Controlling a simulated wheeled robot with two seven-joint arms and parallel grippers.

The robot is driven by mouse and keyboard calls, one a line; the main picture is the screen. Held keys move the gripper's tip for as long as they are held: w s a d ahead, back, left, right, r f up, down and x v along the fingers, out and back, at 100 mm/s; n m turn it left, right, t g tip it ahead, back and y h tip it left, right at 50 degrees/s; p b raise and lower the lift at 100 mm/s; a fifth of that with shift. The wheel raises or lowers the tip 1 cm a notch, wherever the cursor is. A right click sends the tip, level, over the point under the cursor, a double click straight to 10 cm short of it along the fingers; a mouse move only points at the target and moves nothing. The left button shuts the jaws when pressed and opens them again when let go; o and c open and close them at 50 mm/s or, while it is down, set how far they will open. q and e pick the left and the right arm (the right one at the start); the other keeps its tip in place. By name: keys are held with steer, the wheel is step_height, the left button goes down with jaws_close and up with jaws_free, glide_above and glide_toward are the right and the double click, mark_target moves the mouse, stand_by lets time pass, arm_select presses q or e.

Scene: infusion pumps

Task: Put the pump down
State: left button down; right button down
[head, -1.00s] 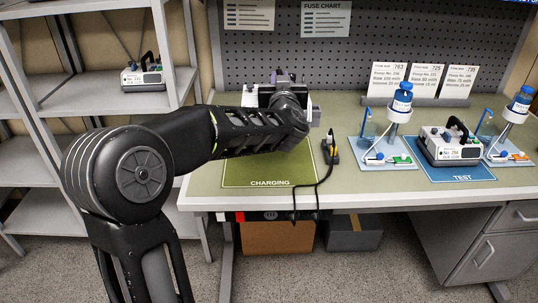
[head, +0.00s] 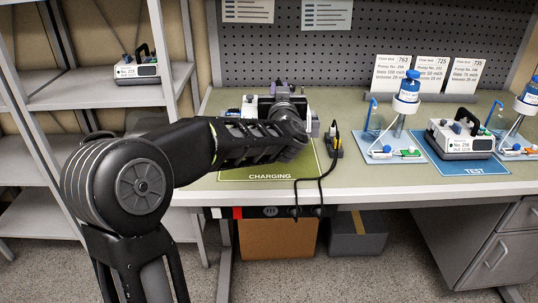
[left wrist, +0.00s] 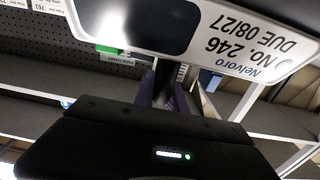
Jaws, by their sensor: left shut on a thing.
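A pump (head: 250,107) with a white case is mostly hidden behind my left arm in the head view. My left gripper (head: 288,94) is shut on its handle, over the back of the green charging mat (head: 305,172). In the left wrist view the pump (left wrist: 245,52) fills the top, its label upside down, reading "No 246" and "Due 08/27". My arm covers the pump's underside, so I cannot tell whether it touches the mat. My right gripper is not in view.
A black power socket with cables (head: 333,140) lies just right of the mat. Another pump (head: 460,139) stands on the blue test mat (head: 478,168), between drip stands with blue bottles. One more pump (head: 136,68) sits on the left shelf.

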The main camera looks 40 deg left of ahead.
arm_select(q)
steer(key=shift+r, duration=0.25)
step_height(320, 180, down, 5)
steer(key=shift+r+b, duration=0.15)
steer(key=shift+b, duration=0.25)
steer(key=shift+f, duration=0.25)
steer(key=shift+f+b, duration=0.3)
steer(key=shift+f, duration=2.1)
